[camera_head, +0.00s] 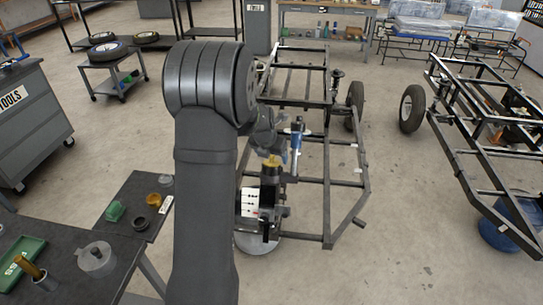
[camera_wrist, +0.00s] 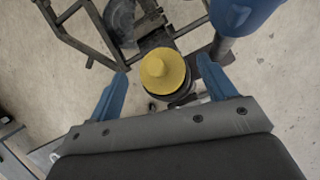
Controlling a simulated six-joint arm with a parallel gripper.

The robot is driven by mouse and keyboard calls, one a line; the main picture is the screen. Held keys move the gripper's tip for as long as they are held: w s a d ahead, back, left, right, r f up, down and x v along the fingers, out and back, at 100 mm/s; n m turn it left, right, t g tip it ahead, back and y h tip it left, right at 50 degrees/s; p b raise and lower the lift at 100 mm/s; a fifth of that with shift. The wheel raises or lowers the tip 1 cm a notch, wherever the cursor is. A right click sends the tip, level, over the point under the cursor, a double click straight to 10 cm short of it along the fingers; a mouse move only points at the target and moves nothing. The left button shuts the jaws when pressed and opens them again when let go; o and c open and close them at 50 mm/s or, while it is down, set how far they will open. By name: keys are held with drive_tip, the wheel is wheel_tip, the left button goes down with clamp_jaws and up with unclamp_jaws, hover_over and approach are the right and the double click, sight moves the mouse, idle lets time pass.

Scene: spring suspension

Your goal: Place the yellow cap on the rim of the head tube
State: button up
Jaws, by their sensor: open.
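The yellow cap (camera_wrist: 163,70) is round and stepped, with a smaller raised disc on top. It appears to sit on the rim of the black head tube (camera_wrist: 183,98), whose edge shows below it in the wrist view. In the head view the cap (camera_head: 272,160) shows at the top of the dark upright tube (camera_head: 270,190). My gripper (camera_wrist: 162,66) is open, with one blue finger on each side of the cap and visible gaps between. It also shows in the head view (camera_head: 276,148), just above the cap and partly hidden by my arm.
A blue cylinder (camera_wrist: 240,15) stands close to the right finger. The black frame (camera_head: 345,183) extends behind and right. A side table (camera_head: 130,190) at left holds small green, brass and black parts. A green tray (camera_head: 18,262) lies at front left. Open floor (camera_head: 420,230) is at right.

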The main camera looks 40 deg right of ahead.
drive_tip(key=v, duration=1.2)
drive_tip(key=shift+d+r, duration=0.1)
drive_tip(key=x, duration=1.2)
drive_tip(key=shift+f, duration=0.2)
drive_tip(key=shift+r, duration=0.15)
